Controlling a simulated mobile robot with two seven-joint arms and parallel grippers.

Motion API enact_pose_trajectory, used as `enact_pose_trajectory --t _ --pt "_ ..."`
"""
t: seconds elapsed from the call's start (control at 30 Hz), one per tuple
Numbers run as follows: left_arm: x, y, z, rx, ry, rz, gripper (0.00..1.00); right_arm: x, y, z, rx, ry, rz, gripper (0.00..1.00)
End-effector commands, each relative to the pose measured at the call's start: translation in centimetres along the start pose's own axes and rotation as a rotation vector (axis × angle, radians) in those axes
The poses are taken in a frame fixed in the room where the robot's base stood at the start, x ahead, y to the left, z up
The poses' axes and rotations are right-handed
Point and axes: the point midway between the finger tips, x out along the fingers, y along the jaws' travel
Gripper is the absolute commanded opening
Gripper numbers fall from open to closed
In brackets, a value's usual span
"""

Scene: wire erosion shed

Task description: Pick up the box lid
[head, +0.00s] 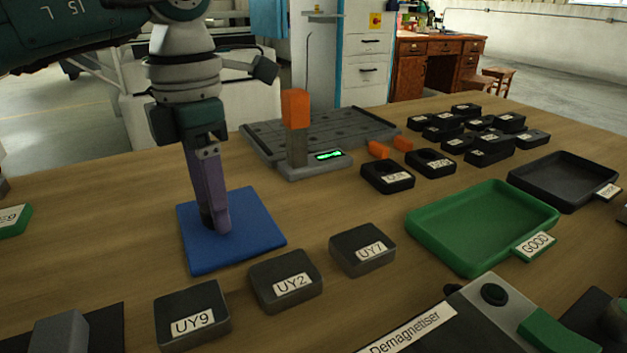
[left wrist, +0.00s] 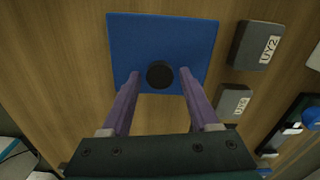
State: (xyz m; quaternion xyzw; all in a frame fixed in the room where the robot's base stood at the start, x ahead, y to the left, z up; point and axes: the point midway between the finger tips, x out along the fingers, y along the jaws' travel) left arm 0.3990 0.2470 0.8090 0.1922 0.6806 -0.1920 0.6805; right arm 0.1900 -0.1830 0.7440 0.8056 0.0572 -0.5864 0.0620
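A flat blue square plate (head: 255,232) lies on the wooden table in the head view; it looks like the box lid. My left gripper (head: 216,226) points down over the plate. Its two purple fingers are open, one on each side of the black piece, with a small gap visible on both sides. In the head view the fingers mostly hide that piece. My right gripper is not in view.
Dark boxes labelled UY9 (head: 192,312), UY2 (head: 285,278) and UY7 (head: 362,248) stand in front and to the right. A green GOOD tray (head: 430,234), a black tray (head: 515,180) and a Demagnetiser (head: 455,335) are farther right. A grey stand with an orange block (head: 295,108) is behind.

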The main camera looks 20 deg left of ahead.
Motion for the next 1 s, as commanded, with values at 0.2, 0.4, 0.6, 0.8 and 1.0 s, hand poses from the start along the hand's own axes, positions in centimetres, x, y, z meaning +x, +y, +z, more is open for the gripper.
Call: enact_pose_trajectory --t 0.2,0.4,0.6,0.8,1.0 --pt "-0.02 0.00 0.00 0.000 0.000 0.000 0.35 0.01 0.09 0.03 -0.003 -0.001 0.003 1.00" --pt "-0.03 0.00 0.00 0.000 0.000 0.000 0.13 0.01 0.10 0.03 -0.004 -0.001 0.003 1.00" --pt "-0.03 0.00 0.00 0.000 0.000 0.000 0.00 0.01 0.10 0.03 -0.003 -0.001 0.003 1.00" --pt "-0.05 0.01 0.01 0.000 -0.001 0.000 0.00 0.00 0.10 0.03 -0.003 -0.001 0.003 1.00" --pt "-0.48 0.02 0.03 0.000 -0.001 0.001 0.00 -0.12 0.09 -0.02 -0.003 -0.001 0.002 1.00"
